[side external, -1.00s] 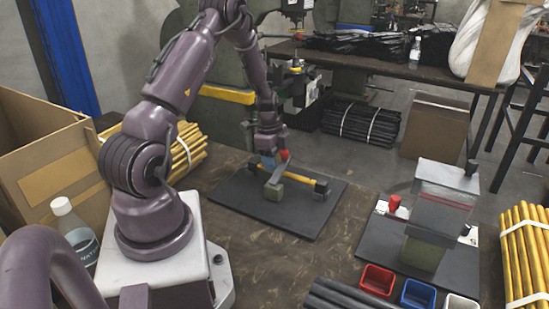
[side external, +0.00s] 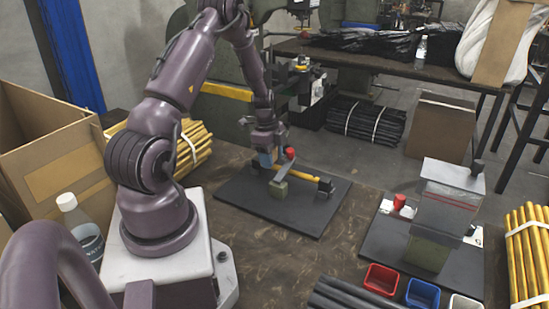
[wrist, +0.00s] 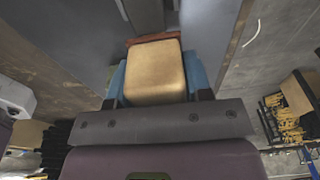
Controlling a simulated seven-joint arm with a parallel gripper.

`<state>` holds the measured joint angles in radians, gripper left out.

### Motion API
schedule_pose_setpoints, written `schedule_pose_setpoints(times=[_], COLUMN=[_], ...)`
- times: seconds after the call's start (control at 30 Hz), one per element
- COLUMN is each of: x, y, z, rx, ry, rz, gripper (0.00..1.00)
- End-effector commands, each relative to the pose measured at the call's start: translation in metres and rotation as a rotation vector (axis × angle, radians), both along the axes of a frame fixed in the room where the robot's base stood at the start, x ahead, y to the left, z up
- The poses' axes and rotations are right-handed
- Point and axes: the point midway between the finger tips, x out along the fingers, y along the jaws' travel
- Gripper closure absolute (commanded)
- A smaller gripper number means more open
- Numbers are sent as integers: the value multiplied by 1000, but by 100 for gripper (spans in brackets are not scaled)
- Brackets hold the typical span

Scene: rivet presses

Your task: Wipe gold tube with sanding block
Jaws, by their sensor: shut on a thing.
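The gold tube (side external: 312,175) lies across a holder on a black base plate (side external: 245,197) in the side view. A dark end support (side external: 325,188) and a greenish block (side external: 279,190) stand on the plate. My gripper (side external: 266,159) is at the left part of the tube, beside a grey upright piece and a red knob (side external: 290,153). In the wrist view my gripper (wrist: 158,80) is shut on the tan sanding block (wrist: 156,72), with blue fingers at both sides. The block is mostly hidden in the side view, so I cannot tell whether it touches the tube.
A grey and green press (side external: 445,210) stands on another plate at right, with red (side external: 380,280) and blue (side external: 422,294) bins in front. A gold tube bundle (side external: 530,245) lies at far right. A cardboard box (side external: 60,180) and a bottle (side external: 80,225) are at left.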

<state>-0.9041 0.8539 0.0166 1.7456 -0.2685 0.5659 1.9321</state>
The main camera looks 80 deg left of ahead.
Motion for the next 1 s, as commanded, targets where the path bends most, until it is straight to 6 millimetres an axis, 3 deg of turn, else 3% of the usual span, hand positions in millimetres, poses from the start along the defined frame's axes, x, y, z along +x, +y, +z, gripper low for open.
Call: schedule_pose_setpoints(times=[0.43, 1.0], x=[-25, -2], y=[24, 1], z=[-2, 1], rx=[12, 7], ry=[6, 5], rz=[7, 4], gripper=[92, 92])
